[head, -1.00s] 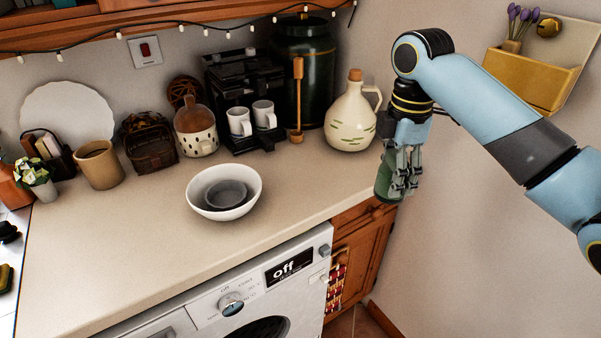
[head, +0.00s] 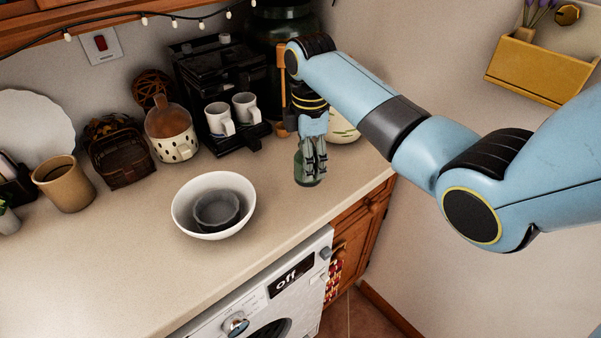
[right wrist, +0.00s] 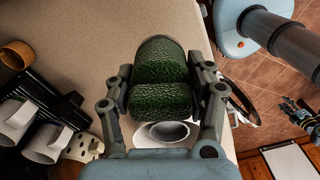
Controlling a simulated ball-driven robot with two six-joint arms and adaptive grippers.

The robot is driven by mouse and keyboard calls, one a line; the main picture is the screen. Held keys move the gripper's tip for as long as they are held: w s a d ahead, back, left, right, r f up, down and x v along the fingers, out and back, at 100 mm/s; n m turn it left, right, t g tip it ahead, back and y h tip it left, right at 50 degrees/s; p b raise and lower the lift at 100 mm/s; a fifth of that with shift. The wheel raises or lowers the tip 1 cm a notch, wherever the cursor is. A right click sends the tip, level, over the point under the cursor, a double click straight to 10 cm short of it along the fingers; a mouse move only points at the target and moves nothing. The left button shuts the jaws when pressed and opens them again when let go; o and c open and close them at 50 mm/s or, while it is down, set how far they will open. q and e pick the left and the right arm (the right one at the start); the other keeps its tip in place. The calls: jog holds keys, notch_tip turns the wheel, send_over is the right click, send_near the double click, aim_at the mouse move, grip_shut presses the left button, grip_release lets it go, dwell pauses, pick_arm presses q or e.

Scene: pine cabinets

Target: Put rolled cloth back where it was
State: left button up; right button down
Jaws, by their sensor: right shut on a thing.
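The rolled cloth is a dark green, textured roll (head: 302,172). My right gripper (head: 314,166) is shut on it and points down over the right part of the counter, in front of the cream jug. In the right wrist view the cloth (right wrist: 160,100) fills the space between the two fingers. I cannot tell whether its lower end touches the counter. A dark jointed part at the right edge of the right wrist view looks like my left gripper (right wrist: 301,115); its jaws are too small to read.
The beige counter (head: 110,262) is clear around a white bowl (head: 183,217) holding a grey bowl (head: 215,212). Behind stand a black coffee machine (head: 190,85) with two white mugs, a dark green canister (head: 275,30) and the cream jug (head: 345,128), partly hidden. A washing machine (head: 262,305) is below.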

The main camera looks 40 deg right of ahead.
aim_at(301, 176)
jog(key=shift+w+a+f, duration=0.25)
jog(key=shift+f, duration=0.25)
jog(key=shift+w+a+f, duration=0.25)
jog(key=shift+f, duration=0.25)
notch_tip(301, 176, down, 2)
jog(key=shift+f, duration=0.65)
jog(key=shift+c, duration=2.3)
grip_release()
pick_arm(q)
jog(key=shift+w+r, duration=0.25)
jog(key=shift+w, duration=0.75)
